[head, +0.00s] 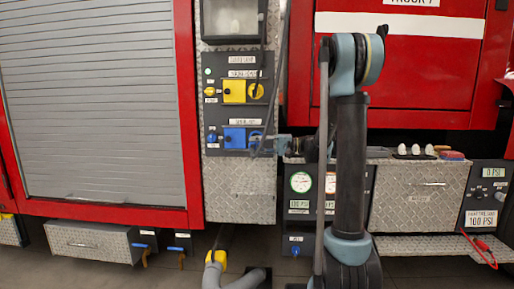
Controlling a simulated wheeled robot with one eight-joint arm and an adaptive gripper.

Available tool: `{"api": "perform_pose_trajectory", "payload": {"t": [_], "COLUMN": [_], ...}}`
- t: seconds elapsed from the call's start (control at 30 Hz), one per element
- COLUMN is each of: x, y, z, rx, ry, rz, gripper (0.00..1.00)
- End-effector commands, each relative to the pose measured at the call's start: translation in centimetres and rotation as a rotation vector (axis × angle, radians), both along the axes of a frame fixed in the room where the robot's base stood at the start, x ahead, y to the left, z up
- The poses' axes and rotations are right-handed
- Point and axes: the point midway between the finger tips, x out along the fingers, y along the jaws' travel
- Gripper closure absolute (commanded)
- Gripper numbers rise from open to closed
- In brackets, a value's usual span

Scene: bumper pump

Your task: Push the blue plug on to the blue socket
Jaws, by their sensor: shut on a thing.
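The blue socket (235,138) is a blue block on the dark panel, below a matching yellow one. A round blue piece, seemingly the blue plug (255,136), shows at the right edge of the block. The jaws hide part of the plug. I cannot tell from this view whether plug and socket touch or how far apart they are.
A small blue knob (212,138) is left of the blue socket. A gauge box (301,183) and a ledge stand below right. A grey hose with yellow end (216,258) lies low.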

Motion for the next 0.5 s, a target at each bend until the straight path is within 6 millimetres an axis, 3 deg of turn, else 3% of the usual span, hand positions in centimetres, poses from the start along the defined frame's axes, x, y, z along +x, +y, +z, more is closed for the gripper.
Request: {"api": "perform_pose_trajectory", "payload": {"t": [0.5], "x": [4.3], "y": [-0.6], "z": [0.0], "rx": [-0.001], "ry": [0.000], "rz": [-0.006], "gripper": [0.95]}}
